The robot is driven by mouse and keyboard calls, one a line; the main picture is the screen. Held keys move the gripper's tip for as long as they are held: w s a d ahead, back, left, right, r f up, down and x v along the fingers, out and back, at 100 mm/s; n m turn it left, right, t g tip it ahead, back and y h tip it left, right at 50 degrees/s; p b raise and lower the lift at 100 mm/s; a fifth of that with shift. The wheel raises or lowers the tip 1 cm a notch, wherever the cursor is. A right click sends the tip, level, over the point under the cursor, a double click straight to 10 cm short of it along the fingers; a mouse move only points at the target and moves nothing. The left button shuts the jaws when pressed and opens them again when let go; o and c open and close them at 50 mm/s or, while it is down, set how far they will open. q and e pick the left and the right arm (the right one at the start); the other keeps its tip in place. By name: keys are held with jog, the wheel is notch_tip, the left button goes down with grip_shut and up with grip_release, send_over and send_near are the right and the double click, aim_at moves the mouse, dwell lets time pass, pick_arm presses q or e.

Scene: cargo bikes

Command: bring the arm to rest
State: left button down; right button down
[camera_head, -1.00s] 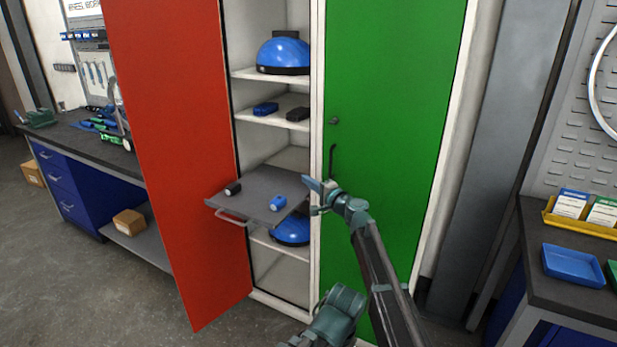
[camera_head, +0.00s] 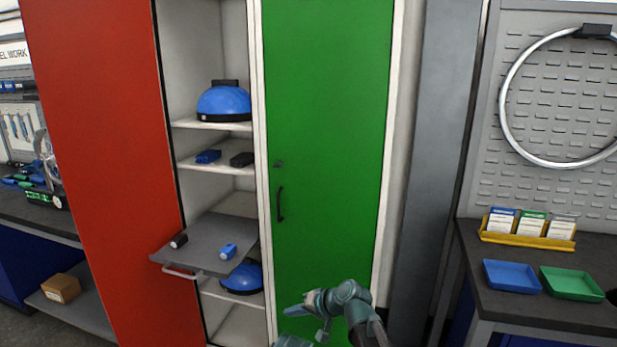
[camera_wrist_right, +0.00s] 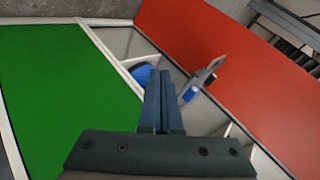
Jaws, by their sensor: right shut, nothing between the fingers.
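My right gripper (camera_head: 298,308) is low in front of the shut green door (camera_head: 325,150) in the head view. Its fingers are shut and hold nothing. In the right wrist view the shut fingers (camera_wrist_right: 163,102) point toward the open cabinet. They are apart from the pulled-out grey shelf (camera_head: 208,243). A blue item (camera_head: 228,251) and a black item (camera_head: 179,240) lie on that shelf. The blue item also shows in the right wrist view (camera_wrist_right: 190,92). My left gripper is not in view.
The open red door (camera_head: 100,160) stands left of the cabinet. Blue helmets (camera_head: 223,103) and small items are on its shelves. At right, a dark bench (camera_head: 490,325) holds a blue tray (camera_head: 512,276), a green tray (camera_head: 572,283) and a yellow card holder (camera_head: 527,239).

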jog(key=s+d+f+g+h, duration=0.2)
jog(key=s+d+f+h, duration=0.2)
jog(key=s+d, duration=0.6)
jog(key=s+d+f+g+h, duration=0.2)
jog(key=s+d+f+h, duration=0.2)
jog(key=s+d, duration=0.6)
jog(key=s+a+r+n+g+h+p, duration=0.1)
jog(key=s+a+r+n+p, duration=0.3)
jog(key=a+r+p, duration=0.4)
notch_tip(320, 180, up, 3)
jog(key=h+p, duration=0.1)
jog(key=p, duration=0.2)
jog(key=shift+s+a+n+g, duration=0.3)
jog(key=shift+a, duration=0.05)
